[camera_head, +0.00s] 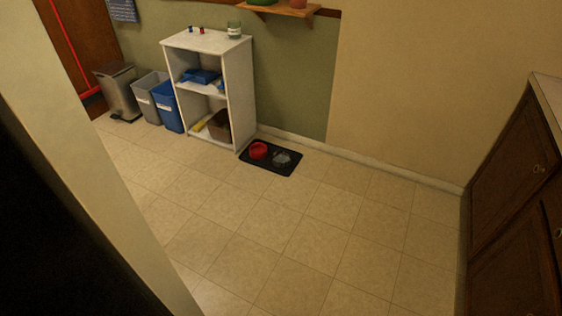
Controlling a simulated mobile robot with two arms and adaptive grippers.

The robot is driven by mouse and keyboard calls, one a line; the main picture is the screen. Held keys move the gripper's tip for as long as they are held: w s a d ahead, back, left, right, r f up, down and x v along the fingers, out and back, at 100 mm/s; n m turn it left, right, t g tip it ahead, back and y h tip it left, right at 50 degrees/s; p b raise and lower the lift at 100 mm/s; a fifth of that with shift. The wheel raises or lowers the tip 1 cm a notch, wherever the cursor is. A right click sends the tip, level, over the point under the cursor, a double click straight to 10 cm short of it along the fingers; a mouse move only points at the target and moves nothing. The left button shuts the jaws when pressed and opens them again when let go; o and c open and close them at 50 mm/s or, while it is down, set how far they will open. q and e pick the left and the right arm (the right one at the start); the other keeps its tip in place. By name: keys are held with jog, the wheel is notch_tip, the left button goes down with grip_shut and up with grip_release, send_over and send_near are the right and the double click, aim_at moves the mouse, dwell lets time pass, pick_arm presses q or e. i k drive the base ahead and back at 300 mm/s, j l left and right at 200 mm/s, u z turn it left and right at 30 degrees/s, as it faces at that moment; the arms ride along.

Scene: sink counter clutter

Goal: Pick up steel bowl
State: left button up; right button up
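A small grey, metallic-looking bowl (281,158), which looks like the steel bowl, sits on a dark mat (267,170) on the floor by the far wall. A red bowl (258,150) sits just left of it on the same mat. Both bowls are small and far off, so their contents cannot be made out. Neither of my grippers shows in the head view.
A white shelf unit (246,95) stands left of the mat, with a blue bin (167,108), a grey bin (145,92) and a steel trash can (119,94) beyond. A wall edge (100,150) fills the left; brown cabinets (510,180) stand right. The tiled floor (300,245) between is clear.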

aim_at(282, 159)
jog(key=i+l+z, duration=0.1)
jog(key=i+l, duration=0.15)
jog(key=i, duration=0.2)
jog(key=i+l, duration=0.2)
jog(key=i, duration=0.25)
jog(key=i+l+z, duration=0.15)
jog(key=i, duration=0.3)
